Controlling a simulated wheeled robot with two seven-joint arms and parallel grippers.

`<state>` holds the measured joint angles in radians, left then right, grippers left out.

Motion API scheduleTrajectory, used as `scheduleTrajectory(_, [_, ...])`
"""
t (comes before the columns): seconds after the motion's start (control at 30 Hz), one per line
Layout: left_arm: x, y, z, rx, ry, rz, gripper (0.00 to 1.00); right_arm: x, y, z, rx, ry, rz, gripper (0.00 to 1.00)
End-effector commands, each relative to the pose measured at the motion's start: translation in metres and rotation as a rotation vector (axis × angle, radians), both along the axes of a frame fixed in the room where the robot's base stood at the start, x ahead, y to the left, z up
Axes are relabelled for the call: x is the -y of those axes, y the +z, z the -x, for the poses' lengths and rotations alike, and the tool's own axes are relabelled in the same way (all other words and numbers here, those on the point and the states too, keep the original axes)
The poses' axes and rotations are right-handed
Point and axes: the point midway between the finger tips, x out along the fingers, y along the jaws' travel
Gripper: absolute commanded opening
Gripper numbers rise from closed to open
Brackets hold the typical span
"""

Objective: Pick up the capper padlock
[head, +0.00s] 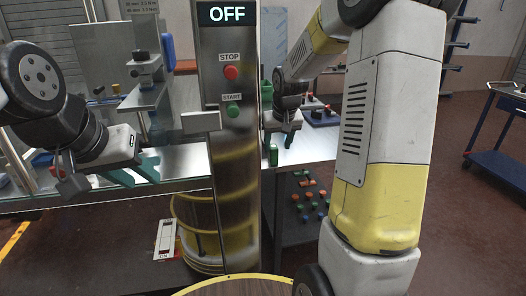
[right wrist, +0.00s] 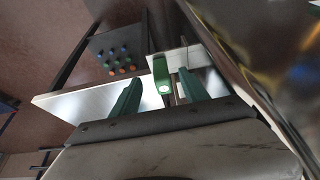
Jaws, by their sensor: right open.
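A small green object (head: 273,155), which looks like the capper padlock, is at the right side of the steel control post. It also shows in the right wrist view (right wrist: 161,70), with a pale round spot on its near end. My right gripper (head: 279,138) is open just above it in the head view. In the right wrist view the padlock appears between the two teal fingers, with gaps on both sides. I cannot tell its exact depth between them. My left gripper (head: 136,172) is open and empty at the left, over the front edge of the steel table.
The control post (head: 233,130) carries an OFF display, a red STOP button (head: 231,72) and a green START button (head: 232,110). A dark panel with several coloured knobs (head: 310,196) is below right. A blue cart (head: 498,150) stands far right.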

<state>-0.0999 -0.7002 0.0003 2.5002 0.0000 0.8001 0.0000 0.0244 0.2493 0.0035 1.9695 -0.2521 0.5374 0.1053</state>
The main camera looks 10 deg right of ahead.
Motion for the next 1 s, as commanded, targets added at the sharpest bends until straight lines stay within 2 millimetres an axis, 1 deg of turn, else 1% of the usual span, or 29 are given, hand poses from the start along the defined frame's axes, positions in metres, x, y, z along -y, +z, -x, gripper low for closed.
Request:
scheduleTrajectory(0.03, [0.0,0.0,0.0,0.0,0.0,0.0,0.36,0.0,-0.001,-0.009,-0.001,0.0,0.0,0.53])
scheduleTrajectory(0.1, [0.0,0.0,0.0,0.0,0.0,0.0,0.36,-0.001,-0.001,-0.018,-0.001,-0.001,0.0,0.53])
scheduleTrajectory(0.27, [0.0,0.0,0.0,0.0,0.0,0.0,0.36,-0.001,0.0,-0.028,-0.001,0.0,0.0,0.53])
scheduleTrajectory(0.37, [0.0,0.0,0.0,0.0,0.0,0.0,0.36,-0.001,0.0,-0.038,-0.001,0.0,-0.001,0.53])
scheduleTrajectory(0.5, [0.0,0.0,0.0,0.0,0.0,0.0,0.36,-0.002,-0.025,-0.044,-0.005,0.0,-0.001,0.53])
scheduleTrajectory(0.63, [0.0,0.0,0.0,0.0,0.0,0.0,0.36,-0.002,-0.041,-0.051,-0.003,0.0,-0.001,0.53])
scheduleTrajectory(0.77, [0.0,0.0,0.0,0.0,0.0,0.0,0.36,-0.002,-0.046,-0.054,-0.001,0.0,0.0,0.53])
scheduleTrajectory(0.97, [0.0,0.0,0.0,0.0,0.0,0.0,0.36,-0.002,-0.046,-0.054,-0.001,0.0,0.0,0.53])
scheduleTrajectory(1.0, [0.0,0.0,0.0,0.0,0.0,0.0,0.36,-0.002,-0.046,-0.054,-0.001,0.0,0.0,0.45])
